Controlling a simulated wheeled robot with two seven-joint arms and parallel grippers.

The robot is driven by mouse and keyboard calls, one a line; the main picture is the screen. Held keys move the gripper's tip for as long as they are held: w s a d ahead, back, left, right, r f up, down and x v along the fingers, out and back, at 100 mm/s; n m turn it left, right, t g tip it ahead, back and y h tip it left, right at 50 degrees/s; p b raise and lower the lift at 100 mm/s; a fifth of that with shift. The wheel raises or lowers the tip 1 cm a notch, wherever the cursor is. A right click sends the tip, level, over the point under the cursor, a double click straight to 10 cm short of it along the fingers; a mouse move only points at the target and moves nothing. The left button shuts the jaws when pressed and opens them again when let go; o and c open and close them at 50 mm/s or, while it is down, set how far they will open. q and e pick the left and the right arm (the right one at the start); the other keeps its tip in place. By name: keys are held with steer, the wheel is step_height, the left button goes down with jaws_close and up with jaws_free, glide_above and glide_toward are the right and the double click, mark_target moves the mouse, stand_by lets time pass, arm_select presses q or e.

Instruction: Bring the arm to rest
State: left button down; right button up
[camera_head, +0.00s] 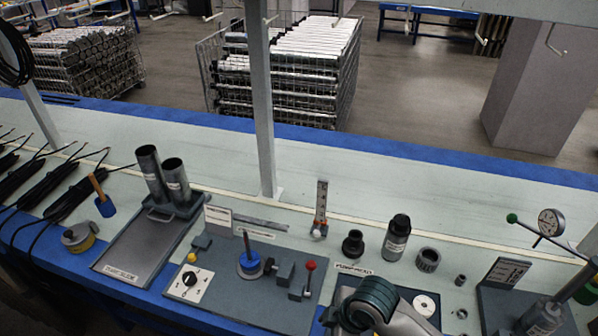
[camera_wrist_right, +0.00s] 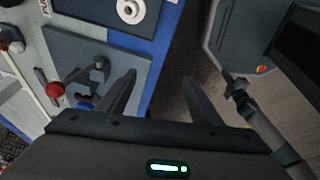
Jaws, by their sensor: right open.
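My right gripper (camera_wrist_right: 160,80) shows in the wrist view with its two fingers apart and nothing between them. It hangs over the blue front edge of the bench, beside a grey fixture plate (camera_wrist_right: 90,45). A link of my right arm (camera_head: 385,308) shows at the bottom of the head view, in front of the pump assembly plate. The right fingers cannot be made out in the head view. My left gripper is in neither view.
The fixture plate (camera_head: 245,290) carries a red-knobbed lever (camera_head: 309,268) and a blue-based post (camera_head: 249,262). Left of it stands a tray (camera_head: 130,250) with two upright tubes (camera_head: 163,174). A dark bottle (camera_head: 396,238) and gauge stand (camera_head: 549,225) are right. The rear benchtop is clear.

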steer(key=s+d+f+m+t+h, duration=0.2)
steer(key=s+d+m+h, duration=0.1)
steer(key=s+d+m, duration=1.3)
step_height(320, 180, down, 24)
steer(key=s+n+g+p, duration=0.1)
steer(key=s+n+p, duration=0.1)
steer(key=p, duration=0.2)
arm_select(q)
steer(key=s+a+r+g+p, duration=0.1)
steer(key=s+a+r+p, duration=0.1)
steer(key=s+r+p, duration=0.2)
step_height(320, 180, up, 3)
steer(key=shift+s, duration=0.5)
arm_select(e)
steer(key=s+d+f, duration=0.1)
steer(key=s+f, duration=0.6)
steer(key=s, duration=0.1)
steer(key=s+d+f+g, duration=0.1)
steer(key=s+d+f, duration=0.1)
steer(key=s+f, duration=0.5)
steer(key=s, duration=0.2)
steer(key=shift+s+d+g, duration=0.3)
